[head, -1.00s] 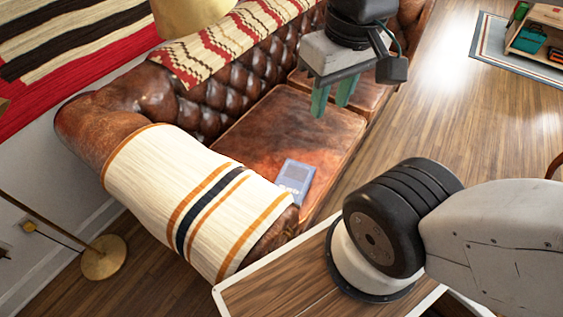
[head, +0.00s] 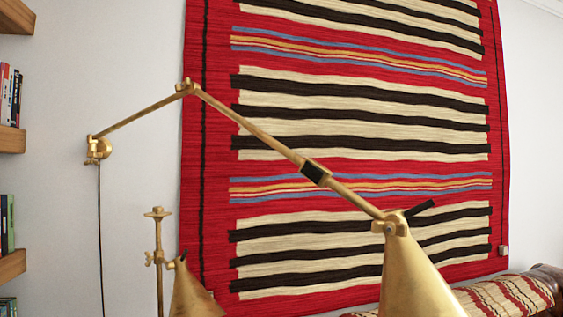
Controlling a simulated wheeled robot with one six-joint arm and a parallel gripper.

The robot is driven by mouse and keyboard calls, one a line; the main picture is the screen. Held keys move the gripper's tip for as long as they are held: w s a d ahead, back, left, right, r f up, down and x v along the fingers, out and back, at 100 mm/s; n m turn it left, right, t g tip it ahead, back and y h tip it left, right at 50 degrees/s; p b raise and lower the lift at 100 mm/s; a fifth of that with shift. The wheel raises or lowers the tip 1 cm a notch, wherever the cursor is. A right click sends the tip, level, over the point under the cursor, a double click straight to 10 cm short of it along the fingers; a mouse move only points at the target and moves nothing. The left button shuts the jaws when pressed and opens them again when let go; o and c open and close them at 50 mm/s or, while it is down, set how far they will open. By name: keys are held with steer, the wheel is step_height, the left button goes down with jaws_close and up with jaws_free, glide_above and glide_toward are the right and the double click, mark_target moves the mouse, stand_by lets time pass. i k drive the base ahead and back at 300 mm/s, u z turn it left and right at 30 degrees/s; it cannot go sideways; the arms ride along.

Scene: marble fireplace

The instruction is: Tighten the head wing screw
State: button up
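A brass wall lamp crosses the head view, with a jointed arm (head: 250,128) that slopes down to the right to a conical brass head (head: 415,285). At the joint on top of the head is a small brass knuckle (head: 390,224). A short black lever-like piece (head: 421,208) sticks out from it to the upper right; it may be the head wing screw, but its shape is too small to be sure. How tight it is cannot be seen. The head's lower end is cut off by the frame. My gripper is not in view.
A second brass lamp (head: 158,250) stands at the lower left, its shade (head: 195,292) partly cut off. A striped red rug (head: 345,88) hangs on the wall behind. Bookshelves (head: 12,140) are at the left edge. The sofa's back (head: 547,280) shows at the lower right.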

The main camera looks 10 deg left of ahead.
mark_target(389, 228)
steer(key=u, duration=1.05)
steer(key=k, duration=1.3)
steer(key=z, duration=0.75)
steer(key=i, duration=1)
